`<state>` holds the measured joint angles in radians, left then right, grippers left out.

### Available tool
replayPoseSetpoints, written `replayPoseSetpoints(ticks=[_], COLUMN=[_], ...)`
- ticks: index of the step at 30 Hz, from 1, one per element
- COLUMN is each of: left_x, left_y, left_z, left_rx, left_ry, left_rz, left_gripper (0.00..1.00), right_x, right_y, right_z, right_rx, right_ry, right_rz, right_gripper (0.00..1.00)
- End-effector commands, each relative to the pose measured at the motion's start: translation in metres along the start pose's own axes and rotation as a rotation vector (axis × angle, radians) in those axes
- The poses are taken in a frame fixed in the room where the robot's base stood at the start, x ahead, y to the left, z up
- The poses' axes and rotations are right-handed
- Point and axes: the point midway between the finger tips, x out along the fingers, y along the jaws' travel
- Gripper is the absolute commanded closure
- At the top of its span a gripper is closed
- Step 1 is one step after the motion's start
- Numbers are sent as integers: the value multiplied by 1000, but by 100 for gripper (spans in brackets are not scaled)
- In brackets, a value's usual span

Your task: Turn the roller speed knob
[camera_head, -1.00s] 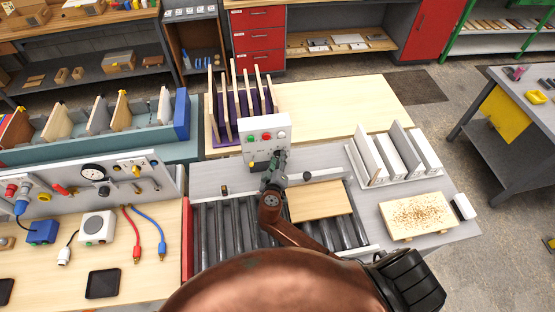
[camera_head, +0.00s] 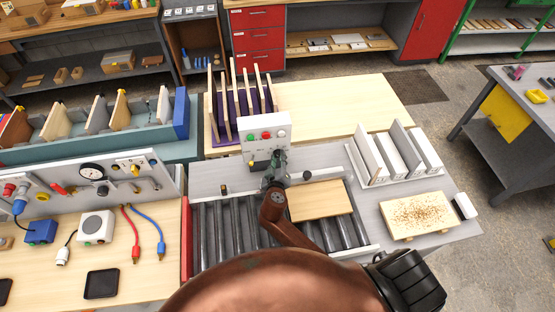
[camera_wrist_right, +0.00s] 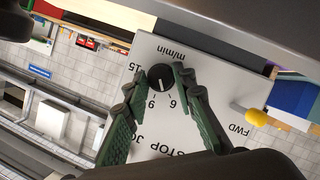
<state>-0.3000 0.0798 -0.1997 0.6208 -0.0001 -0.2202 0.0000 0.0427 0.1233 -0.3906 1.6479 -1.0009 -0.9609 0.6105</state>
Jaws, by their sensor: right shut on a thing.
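The roller speed knob (camera_wrist_right: 160,77) is a round black knob with a white pointer line, on a pale panel face, in the right wrist view. The panel reads "m/min" and the numbers 15, 9 and 6, upside down here. The pointer is toward the 6 and 9 side. My right gripper (camera_wrist_right: 158,84) has one green finger on each side of the knob and is shut on it. In the head view my right gripper (camera_head: 275,164) is at the front of the white control box (camera_head: 264,128) and hides the knob.
A yellow-tipped lever (camera_wrist_right: 256,117) marked FWD stands beside the knob. Red and green buttons are on the box. A wooden board (camera_head: 320,200) lies on the rollers (camera_head: 230,237) right of my arm. A purple rack (camera_head: 222,133) stands behind the box.

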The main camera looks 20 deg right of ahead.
Motion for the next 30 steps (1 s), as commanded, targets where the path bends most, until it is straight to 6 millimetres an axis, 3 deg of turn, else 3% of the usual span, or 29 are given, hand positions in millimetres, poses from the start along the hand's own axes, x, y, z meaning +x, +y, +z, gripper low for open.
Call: replayPoseSetpoints(ticks=[15,30], left_x=[0,-8], left_y=[0,0], left_z=[-1,-2], left_rx=[0,0], left_ry=[1,1], left_rz=[0,0], left_gripper=[100,100], right_x=[0,0], right_y=[4,5], right_z=[-1,0], right_rx=[391,556], right_ry=[1,3], right_rz=[-160,-230], right_gripper=[100,100])
